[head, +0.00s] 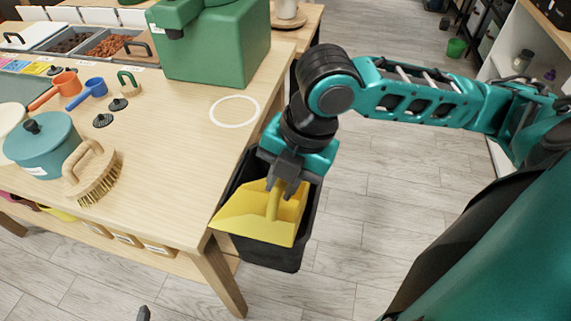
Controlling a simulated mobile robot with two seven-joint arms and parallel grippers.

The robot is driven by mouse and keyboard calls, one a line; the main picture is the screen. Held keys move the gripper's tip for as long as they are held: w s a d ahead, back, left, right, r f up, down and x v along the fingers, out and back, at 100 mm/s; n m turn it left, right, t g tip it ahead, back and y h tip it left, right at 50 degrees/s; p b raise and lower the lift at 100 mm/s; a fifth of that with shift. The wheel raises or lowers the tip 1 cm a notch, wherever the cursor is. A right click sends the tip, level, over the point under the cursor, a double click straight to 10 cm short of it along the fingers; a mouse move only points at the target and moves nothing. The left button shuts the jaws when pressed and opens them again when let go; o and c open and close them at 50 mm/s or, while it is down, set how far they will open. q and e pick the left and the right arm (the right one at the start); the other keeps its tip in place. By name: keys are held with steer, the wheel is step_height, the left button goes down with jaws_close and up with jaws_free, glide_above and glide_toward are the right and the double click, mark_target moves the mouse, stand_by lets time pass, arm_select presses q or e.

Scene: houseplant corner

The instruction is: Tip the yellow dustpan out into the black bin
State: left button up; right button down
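The yellow dustpan (237,212) hangs over the mouth of the black bin (268,256), tilted, with its broad edge toward the left and the table corner. My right gripper (283,187) is above the bin and shut on the dustpan's handle. The bin stands on the floor beside the table's right end. The dustpan covers most of the bin's opening, so its inside is hidden. I cannot make out any dirt on the dustpan. A small dark tip at the bottom edge (143,314) may be my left gripper; its fingers cannot be judged.
The wooden table (190,165) holds a brush (95,175), a teal pot (42,146), small scoops and a green box-like container (213,45). A white ring (234,111) marks a bare part of the tabletop.

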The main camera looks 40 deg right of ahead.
mark_target(280, 184)
steer(key=shift+s+a+r+t+h, duration=0.15)
steer(key=shift+s+a+t+h, duration=0.05)
steer(key=shift+a+t+h, duration=0.1)
steer(key=shift+s+a+r+h+p, duration=0.1)
steer(key=shift+r+h+p, duration=0.15)
steer(key=shift+p, duration=0.25)
steer(key=p, duration=0.1)
steer(key=t+h+p, duration=0.1)
steer(key=shift+s+a+r+p, duration=0.15)
steer(key=shift+s+r+p, duration=0.05)
steer(key=shift+r+p, duration=0.15)
steer(key=shift+s+a+r+t+h+p, duration=0.15)
steer(key=shift+t+h+p, duration=0.3)
steer(key=shift+p, duration=0.35)
steer(key=shift+a+n, duration=0.1)
steer(key=shift+n, duration=0.2)
arm_select(q)
steer(key=shift+y, duration=0.4)
steer(key=r, duration=0.1)
steer(key=s+a+r, duration=0.1)
steer(key=r, duration=0.1)
steer(key=shift+s+a+r+p, duration=0.35)
steer(key=shift+p, duration=0.05)
arm_select(e)
steer(key=shift+s+a+t+h, duration=0.1)
steer(key=shift+t+h, duration=0.3)
steer(key=shift+t, duration=0.05)
arm_select(q)
steer(key=shift+d, duration=0.15)
